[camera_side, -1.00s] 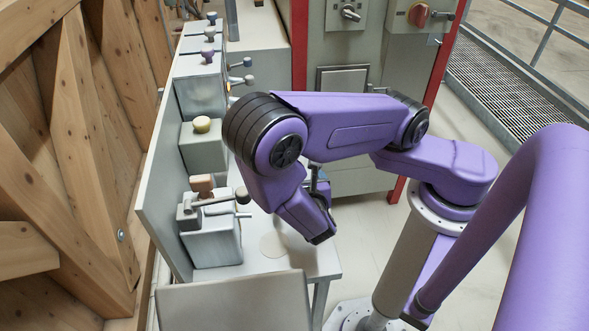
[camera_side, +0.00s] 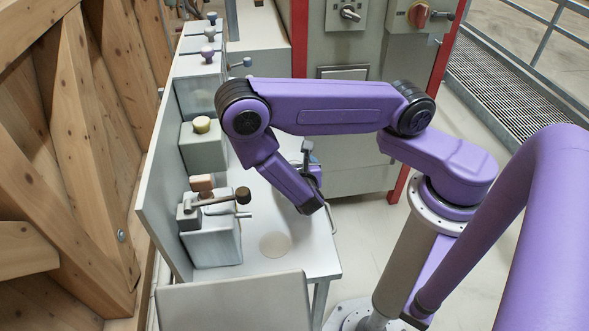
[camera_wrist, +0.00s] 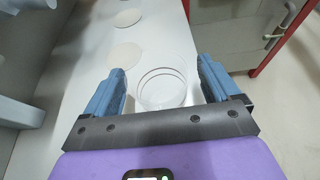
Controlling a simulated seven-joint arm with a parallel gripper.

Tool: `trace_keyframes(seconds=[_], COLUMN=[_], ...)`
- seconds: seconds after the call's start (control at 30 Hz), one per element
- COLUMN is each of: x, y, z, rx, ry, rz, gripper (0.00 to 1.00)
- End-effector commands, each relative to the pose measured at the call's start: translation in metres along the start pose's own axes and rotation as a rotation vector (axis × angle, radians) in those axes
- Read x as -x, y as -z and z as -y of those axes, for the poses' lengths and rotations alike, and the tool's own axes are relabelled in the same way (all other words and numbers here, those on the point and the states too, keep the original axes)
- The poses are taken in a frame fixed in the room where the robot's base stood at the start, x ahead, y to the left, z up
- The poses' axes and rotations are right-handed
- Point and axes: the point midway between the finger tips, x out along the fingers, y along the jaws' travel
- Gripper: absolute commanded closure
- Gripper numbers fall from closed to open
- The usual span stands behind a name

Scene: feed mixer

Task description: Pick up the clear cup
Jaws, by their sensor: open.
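The clear cup (camera_wrist: 163,88) is see-through and shows in the wrist view between the two blue fingers of my gripper (camera_wrist: 161,66). The gripper is open, with a finger to the left and a finger to the right of the cup. Gaps show between the fingers and the cup's sides, though the depth is hard to judge. In the side view my purple wrist hides most of the gripper, and I cannot make out the cup clearly there.
The pale worktable (camera_side: 307,252) bears a flat round disc (camera_side: 275,244); two discs show in the wrist view. Grey machine boxes with levers (camera_side: 213,237) line the left. A grey cabinet with a red edge (camera_side: 398,185) stands behind. A grey panel (camera_side: 235,303) is in front.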

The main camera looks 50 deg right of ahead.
Motion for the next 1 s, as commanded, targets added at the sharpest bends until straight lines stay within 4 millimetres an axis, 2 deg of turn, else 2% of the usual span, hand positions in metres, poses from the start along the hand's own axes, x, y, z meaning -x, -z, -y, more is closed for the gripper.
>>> trace_keyframes(seconds=[0.17, 0.33, 0.37, 0.77, 1.0], x=[0.0, 0.0, 0.0, 0.001, 0.006], y=[0.0, 0.0, 0.0, -0.001, -0.013], z=[0.0, 0.0, 0.0, 0.0, -0.001], rx=[0.001, 0.001, 0.001, 0.0, -0.001], ry=[-0.001, -0.001, -0.001, -0.001, -0.001], rz=[0.0, 0.0, 0.0, 0.0, 0.0], gripper=[0.11, 0.63, 0.66, 0.66, 0.66])
